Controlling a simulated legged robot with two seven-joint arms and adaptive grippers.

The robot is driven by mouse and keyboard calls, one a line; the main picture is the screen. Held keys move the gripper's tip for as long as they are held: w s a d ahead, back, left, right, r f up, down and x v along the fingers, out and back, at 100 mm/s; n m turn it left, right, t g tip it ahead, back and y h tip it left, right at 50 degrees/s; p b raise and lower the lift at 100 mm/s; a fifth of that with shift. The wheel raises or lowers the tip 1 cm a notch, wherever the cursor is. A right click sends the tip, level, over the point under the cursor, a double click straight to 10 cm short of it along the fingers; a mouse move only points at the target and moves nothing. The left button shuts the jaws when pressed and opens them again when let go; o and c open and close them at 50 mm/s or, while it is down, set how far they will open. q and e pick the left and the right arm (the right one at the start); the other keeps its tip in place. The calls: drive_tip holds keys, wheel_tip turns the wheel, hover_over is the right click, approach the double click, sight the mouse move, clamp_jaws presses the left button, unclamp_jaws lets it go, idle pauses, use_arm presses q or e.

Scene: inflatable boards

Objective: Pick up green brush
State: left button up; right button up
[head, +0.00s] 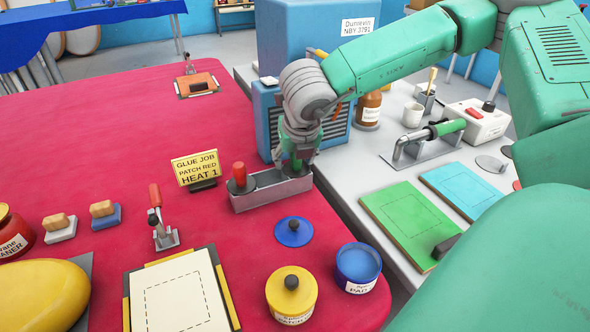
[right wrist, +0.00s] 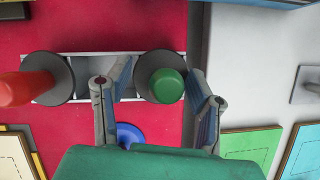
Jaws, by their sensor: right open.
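The green brush (right wrist: 166,85) stands upright in a grey metal tray (right wrist: 110,68), its round green top seen from above in the right wrist view. A dark round base shows around it. My right gripper (right wrist: 160,80) is open, with one finger on each side of the green brush, and not closed on it. In the head view my right gripper (head: 298,142) points down over the right end of the tray (head: 262,194), mostly covering the green brush (head: 296,165). My left gripper is not in view.
A red-handled brush (head: 239,175) stands at the tray's left end. A yellow sign (head: 195,168) stands behind left. A blue lid (head: 293,231), yellow pot (head: 291,292) and blue pot (head: 358,266) are in front. A blue ribbed box (head: 268,112) is close behind my gripper.

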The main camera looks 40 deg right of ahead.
drive_tip(key=shift+a, duration=0.1)
drive_tip(key=shift+d, duration=0.3)
drive_tip(key=c, duration=1)
drive_tip(key=shift+s+d+f, duration=0.1)
drive_tip(key=shift+d+f, duration=0.05)
drive_tip(key=shift+d, duration=0.15)
clamp_jaws()
drive_tip(key=shift+a, duration=0.15)
drive_tip(key=shift+a+r, duration=0.1)
drive_tip(key=shift+r, duration=0.25)
wheel_tip(320, 180, up, 9)
drive_tip(key=shift+r+p, duration=0.15)
drive_tip(key=shift+p, duration=1.1)
drive_tip(key=shift+r, duration=0.1)
